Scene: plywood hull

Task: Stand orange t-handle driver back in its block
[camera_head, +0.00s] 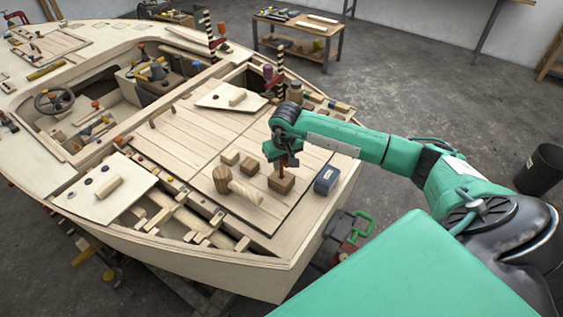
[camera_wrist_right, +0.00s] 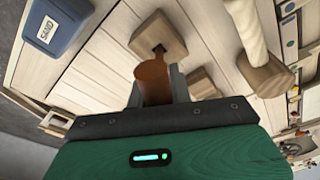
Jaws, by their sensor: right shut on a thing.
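The orange-brown driver handle (camera_wrist_right: 153,84) is between the fingers of my right gripper (camera_wrist_right: 163,88) in the right wrist view. My right gripper is shut on it. A wooden block (camera_wrist_right: 152,32) with a dark hole lies just beyond the handle. In the head view my right gripper (camera_head: 283,163) points down, right over this block (camera_head: 282,183) on the plank deck. The driver's lower end is mostly hidden, so I cannot tell whether it is in the hole. My left gripper is not in view.
A wooden mallet (camera_head: 246,192) and two other small blocks, one nearer (camera_head: 249,167) and one farther (camera_head: 230,157), lie left of the block. A blue case (camera_head: 327,180) stands to its right, near the deck edge. Open framing lies farther left.

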